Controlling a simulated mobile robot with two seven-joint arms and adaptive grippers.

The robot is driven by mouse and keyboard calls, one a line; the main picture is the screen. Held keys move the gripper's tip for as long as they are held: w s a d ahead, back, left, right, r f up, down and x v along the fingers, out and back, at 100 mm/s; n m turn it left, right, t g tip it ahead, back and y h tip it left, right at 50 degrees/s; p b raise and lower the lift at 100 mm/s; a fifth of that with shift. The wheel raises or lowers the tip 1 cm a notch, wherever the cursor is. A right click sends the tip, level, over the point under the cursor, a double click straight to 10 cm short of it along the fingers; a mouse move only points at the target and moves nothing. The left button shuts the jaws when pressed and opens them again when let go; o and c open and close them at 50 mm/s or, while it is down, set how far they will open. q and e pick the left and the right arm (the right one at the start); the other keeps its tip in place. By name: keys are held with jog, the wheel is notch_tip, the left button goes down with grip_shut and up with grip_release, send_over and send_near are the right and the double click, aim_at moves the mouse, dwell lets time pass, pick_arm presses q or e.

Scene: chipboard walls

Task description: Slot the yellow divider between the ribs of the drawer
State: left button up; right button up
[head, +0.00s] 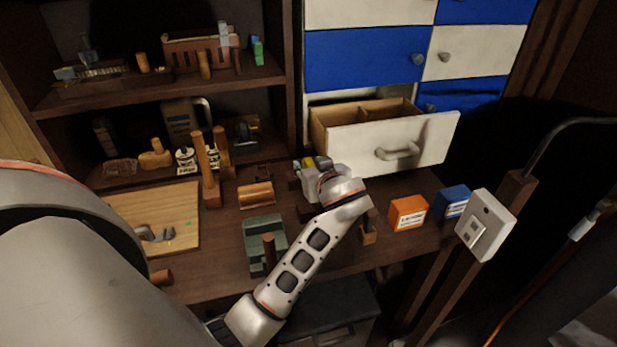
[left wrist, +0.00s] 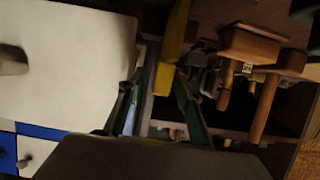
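The drawer (head: 418,143) with a white front is pulled out below the blue and white drawer fronts. Its inside shows wooden partitions; the ribs are too small to make out. My left gripper (head: 312,165) is just left of and below the drawer front, above the desk. The yellow divider (head: 308,162) shows as a small patch at its fingers. In the left wrist view the divider (left wrist: 168,70) lies between the two fingertips (left wrist: 162,90), which close in on both its sides. The white drawer front (left wrist: 70,60) fills that view's left. My right gripper is out of view.
An orange box (head: 408,213) and a blue box (head: 453,202) stand on the desk to the right. A green tray (head: 262,230), a wooden block (head: 256,195) and upright wooden pegs (head: 207,175) stand left of my forearm. Loaded shelves (head: 260,82) are behind.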

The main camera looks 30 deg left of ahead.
pick_arm(q)
grip_shut()
jog(key=shift+r, duration=0.15)
dwell(0.4)
